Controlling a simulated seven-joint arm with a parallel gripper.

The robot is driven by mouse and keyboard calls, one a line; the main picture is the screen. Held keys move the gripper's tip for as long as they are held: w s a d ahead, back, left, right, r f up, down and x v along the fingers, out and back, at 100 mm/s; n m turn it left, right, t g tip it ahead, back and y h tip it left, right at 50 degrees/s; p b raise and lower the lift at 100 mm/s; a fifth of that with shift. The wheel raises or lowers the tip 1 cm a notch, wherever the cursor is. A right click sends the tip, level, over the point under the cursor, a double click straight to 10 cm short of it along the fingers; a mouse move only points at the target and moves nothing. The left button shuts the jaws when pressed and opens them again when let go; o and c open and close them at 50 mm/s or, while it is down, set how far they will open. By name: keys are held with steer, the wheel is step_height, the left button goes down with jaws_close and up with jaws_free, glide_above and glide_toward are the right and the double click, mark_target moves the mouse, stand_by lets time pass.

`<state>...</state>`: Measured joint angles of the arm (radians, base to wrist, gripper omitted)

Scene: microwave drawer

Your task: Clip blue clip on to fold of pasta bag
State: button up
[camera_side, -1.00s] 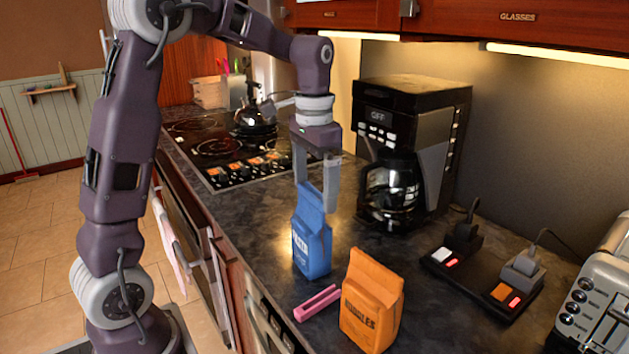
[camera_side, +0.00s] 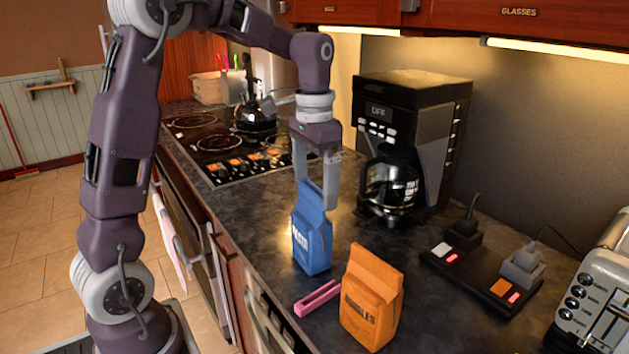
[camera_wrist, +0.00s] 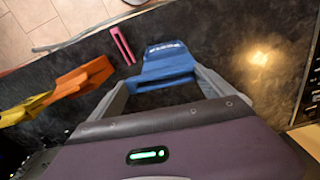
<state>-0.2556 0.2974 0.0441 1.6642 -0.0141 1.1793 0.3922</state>
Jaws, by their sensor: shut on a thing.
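The blue pasta bag (camera_side: 311,245) stands on the counter, and its printed front also shows in the wrist view (camera_wrist: 166,52). My gripper (camera_side: 316,192) is directly above it, pointing down, with its fingers around a blue piece at the bag's top. In the wrist view my gripper (camera_wrist: 162,80) has this blue piece spanning between its fingertips. No separate blue clip shows elsewhere.
A pink clip (camera_side: 318,298) lies in front of the pasta bag, and an orange noodles bag (camera_side: 371,300) stands nearby. A coffee maker (camera_side: 415,140) is behind. A power strip (camera_side: 480,275) and toaster (camera_side: 598,300) are at right. The counter between stove and pasta bag is clear.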

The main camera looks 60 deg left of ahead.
mark_target(313, 199)
steer(key=shift+f, duration=0.65)
stand_by(0.7)
steer(key=shift+s+f, duration=0.15)
steer(key=shift+f, duration=0.2)
steer(key=shift+s+f, duration=0.15)
steer(key=shift+f, duration=0.75)
stand_by(0.4)
steer(key=o, duration=1)
steer(key=shift+d, duration=0.1)
steer(key=shift+r, duration=0.5)
steer(key=shift+w+r, duration=0.25)
steer(key=shift+r, duration=3.35)
